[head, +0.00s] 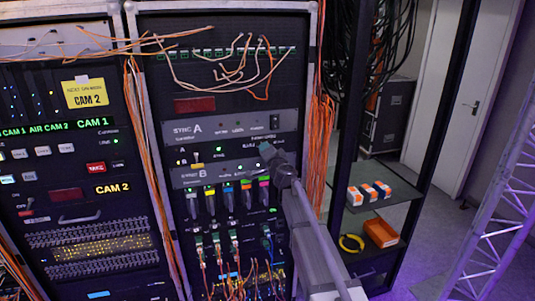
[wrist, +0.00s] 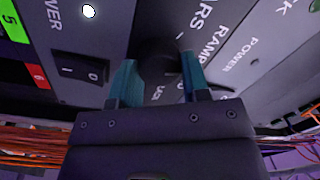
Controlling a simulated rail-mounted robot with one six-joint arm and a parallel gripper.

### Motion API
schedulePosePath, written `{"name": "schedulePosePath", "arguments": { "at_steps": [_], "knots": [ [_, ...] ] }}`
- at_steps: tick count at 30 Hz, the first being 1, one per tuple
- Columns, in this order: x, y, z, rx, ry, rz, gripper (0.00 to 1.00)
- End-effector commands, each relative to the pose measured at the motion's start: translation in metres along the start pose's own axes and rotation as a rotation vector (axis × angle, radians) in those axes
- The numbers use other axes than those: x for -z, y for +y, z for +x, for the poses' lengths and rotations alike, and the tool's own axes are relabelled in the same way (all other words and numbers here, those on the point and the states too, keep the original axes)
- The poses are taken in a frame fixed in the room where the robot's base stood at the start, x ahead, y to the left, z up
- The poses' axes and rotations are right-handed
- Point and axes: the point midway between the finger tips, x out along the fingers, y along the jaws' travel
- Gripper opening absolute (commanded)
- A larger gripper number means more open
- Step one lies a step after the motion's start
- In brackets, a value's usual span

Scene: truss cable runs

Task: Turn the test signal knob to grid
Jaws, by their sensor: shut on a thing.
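A black rocker switch marked POWER (wrist: 80,69) is left of the knob. The SYNC A unit (head: 190,130) is just above. Coloured plugs and cables (head: 228,195) hang below, and orange cables (head: 318,150) run down the rack's right side.

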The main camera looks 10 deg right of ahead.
Motion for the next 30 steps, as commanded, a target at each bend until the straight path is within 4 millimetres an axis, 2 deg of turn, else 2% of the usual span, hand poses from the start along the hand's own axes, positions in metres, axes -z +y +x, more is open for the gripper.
{"name": "schedulePosePath", "arguments": {
  "at_steps": [18, 30],
  "knots": [
    [-0.0013, 0.0016, -0.0001, 0.006, 0.03, 0.539, 0.19],
    [-0.0017, 0.0019, -0.0001, 0.008, 0.04, 0.701, 0.19]
  ]
}}
